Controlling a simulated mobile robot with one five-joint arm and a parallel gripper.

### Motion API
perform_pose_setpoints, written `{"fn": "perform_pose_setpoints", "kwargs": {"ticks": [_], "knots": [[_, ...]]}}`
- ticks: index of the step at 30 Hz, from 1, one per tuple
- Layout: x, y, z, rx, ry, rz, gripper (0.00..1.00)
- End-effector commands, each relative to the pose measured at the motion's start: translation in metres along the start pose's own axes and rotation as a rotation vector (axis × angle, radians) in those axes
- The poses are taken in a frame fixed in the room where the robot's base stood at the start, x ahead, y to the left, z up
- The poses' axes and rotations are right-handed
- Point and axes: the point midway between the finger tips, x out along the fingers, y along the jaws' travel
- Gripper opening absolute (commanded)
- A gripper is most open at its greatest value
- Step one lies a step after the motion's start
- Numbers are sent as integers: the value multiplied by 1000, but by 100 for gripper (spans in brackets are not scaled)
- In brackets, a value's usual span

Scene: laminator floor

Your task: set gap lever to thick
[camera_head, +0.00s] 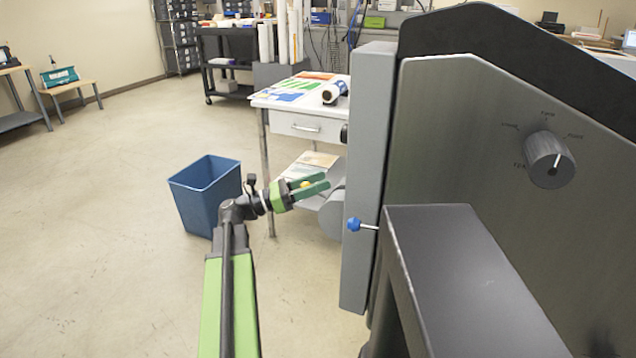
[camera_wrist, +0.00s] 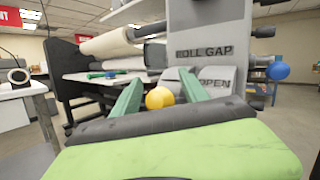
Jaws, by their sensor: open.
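A grey panel marked ROLL GAP (camera_wrist: 205,38) faces me in the wrist view, with the word OPEN on it below. A yellow ball knob (camera_wrist: 160,98), apparently the gap lever's, shows between the two green fingers of my gripper (camera_wrist: 160,80); its stem is hidden. In the head view my gripper (camera_head: 320,183) is open left of the grey laminator (camera_head: 368,180), with the yellow knob (camera_head: 306,184) partly visible between its fingers. I cannot tell whether a finger touches it. Other lever labels are not readable.
A blue ball knob (camera_head: 353,224) sticks out from the laminator's side, below and right of my gripper; it also shows in the wrist view (camera_wrist: 278,71). A blue bin (camera_head: 205,195) and white table (camera_head: 300,120) stand behind. Floor at left is clear.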

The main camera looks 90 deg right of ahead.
Motion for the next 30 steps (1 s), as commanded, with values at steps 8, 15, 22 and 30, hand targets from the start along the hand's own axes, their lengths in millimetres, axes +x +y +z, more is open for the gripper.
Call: {"fn": "perform_pose_setpoints", "kwargs": {"ticks": [8,15,22,30], "knots": [[-51,2,-4,1,-1,5,52],[-118,2,-4,1,0,3,52],[-162,1,-2,1,-1,1,52],[-172,0,-1,0,0,-1,52]]}}
